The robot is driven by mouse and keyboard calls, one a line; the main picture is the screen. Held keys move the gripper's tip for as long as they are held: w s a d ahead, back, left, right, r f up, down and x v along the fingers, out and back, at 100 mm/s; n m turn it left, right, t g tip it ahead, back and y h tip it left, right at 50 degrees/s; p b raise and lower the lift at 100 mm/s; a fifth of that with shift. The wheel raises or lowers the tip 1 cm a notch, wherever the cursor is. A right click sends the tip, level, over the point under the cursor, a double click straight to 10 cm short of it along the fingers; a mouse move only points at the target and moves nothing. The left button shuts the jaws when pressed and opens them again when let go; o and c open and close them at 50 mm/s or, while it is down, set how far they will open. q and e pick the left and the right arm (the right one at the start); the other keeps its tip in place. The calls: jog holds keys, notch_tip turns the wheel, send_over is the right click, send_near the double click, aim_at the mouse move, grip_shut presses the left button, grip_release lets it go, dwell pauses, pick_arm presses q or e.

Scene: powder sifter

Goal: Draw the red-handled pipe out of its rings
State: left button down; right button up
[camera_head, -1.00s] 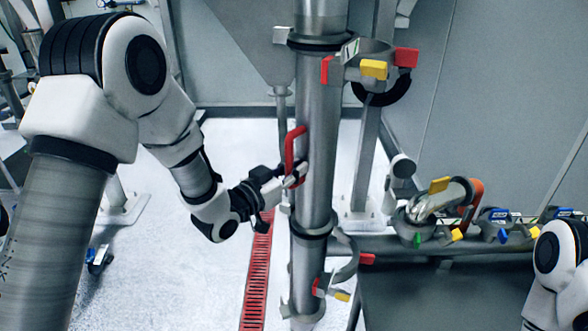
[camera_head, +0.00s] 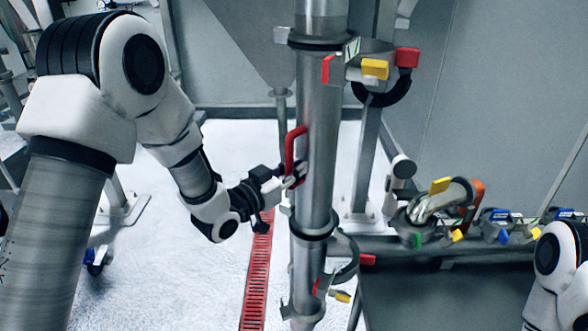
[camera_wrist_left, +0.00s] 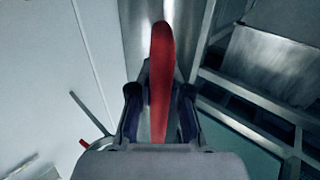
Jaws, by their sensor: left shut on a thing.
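The steel pipe (camera_head: 319,130) stands upright in the middle of the head view, with a red handle (camera_head: 289,152) on its left side. The handle also shows in the left wrist view (camera_wrist_left: 162,60). My left gripper (camera_head: 294,178) is shut on the lower part of the red handle. An upper ring (camera_head: 350,52) and a lower ring (camera_head: 345,262) are at the pipe, each with red and yellow tabs. The pipe stands beside or within them; its exact seating is hard to tell.
A rail with clamps (camera_head: 495,232) and a bent steel piece with an orange handle (camera_head: 440,200) stand right of the pipe. A grey hopper (camera_head: 255,35) hangs behind. A red floor grate (camera_head: 256,280) runs below. The white floor left of the pipe is largely clear.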

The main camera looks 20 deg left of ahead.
pick_arm(q)
jog(key=shift+s+r, duration=0.15)
jog(key=shift+r, duration=0.05)
pick_arm(e)
jog(key=shift+w+f, duration=0.15)
jog(key=shift+f, duration=0.1)
pick_arm(q)
jog(key=shift+s+a, duration=0.1)
jog(key=shift+s, duration=0.2)
jog(key=shift+s+a+f+b, duration=0.1)
jog(key=shift+s+b, duration=0.2)
jog(key=shift+s, duration=0.2)
jog(key=shift+s+a+f+b, duration=0.1)
jog(key=shift+s+b, duration=0.2)
jog(key=shift+s, duration=0.15)
pick_arm(e)
jog(key=shift+f, duration=0.35)
pick_arm(q)
jog(key=shift+d+b+v, duration=0.15)
jog(key=shift+b+v, duration=0.1)
jog(key=shift+v, duration=0.7)
jog(key=shift+d+b+v, duration=0.2)
jog(key=shift+b+v, duration=0.05)
jog(key=shift+v, duration=0.65)
pick_arm(e)
jog(key=shift+f, duration=0.5)
pick_arm(q)
jog(key=shift+s+r, duration=0.1)
jog(key=shift+s, duration=0.05)
dwell(0.5)
